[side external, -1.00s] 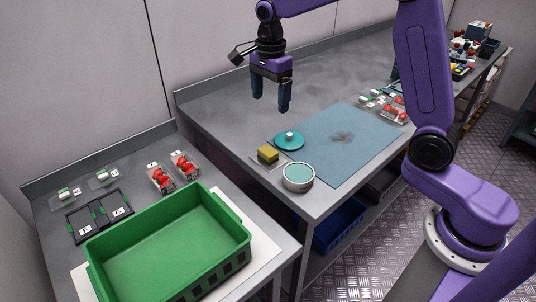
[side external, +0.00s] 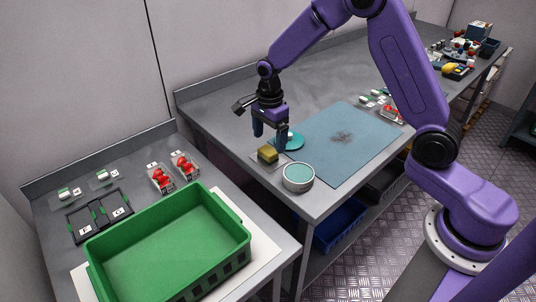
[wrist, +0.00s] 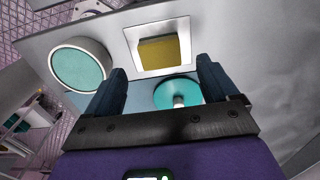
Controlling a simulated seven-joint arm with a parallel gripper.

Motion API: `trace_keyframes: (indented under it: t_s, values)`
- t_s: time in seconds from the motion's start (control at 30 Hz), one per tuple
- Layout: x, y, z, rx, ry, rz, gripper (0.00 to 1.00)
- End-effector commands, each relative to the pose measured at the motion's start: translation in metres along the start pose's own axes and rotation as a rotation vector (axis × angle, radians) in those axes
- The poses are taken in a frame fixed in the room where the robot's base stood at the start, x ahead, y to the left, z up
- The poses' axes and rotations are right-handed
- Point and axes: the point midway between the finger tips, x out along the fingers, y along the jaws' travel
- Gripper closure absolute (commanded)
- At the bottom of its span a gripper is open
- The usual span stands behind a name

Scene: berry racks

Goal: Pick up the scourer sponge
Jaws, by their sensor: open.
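The scourer sponge (side external: 267,153) is a small yellow block with a darker top. It lies on a pale square tray (side external: 258,161) near the table's front left corner. In the wrist view the sponge (wrist: 164,50) sits inside the pale tray (wrist: 133,36), beyond the fingertips and between their lines. My gripper (side external: 270,142) is open and empty, with its dark fingers close above and behind the sponge in the side view. In the wrist view my gripper (wrist: 160,80) shows its two fingers wide apart with nothing between them touching.
A teal lid with a knob (side external: 294,141) lies just behind the sponge, close to my fingers. A round teal-topped tin (side external: 298,177) stands in front of it. A blue mat (side external: 350,150) is to the right. A green crate (side external: 170,245) stands on the lower left table.

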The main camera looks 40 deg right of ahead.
Motion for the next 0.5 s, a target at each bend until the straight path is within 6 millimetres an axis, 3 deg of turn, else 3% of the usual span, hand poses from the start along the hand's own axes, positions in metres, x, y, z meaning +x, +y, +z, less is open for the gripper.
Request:
trace_keyframes:
  t_s: [0.3, 0.5]
  values:
    - [0.041, 0.000, 0.004, 0.001, 0.001, 0.003, 0.13]
    - [0.047, -0.001, 0.004, 0.000, 0.000, 0.000, 0.13]
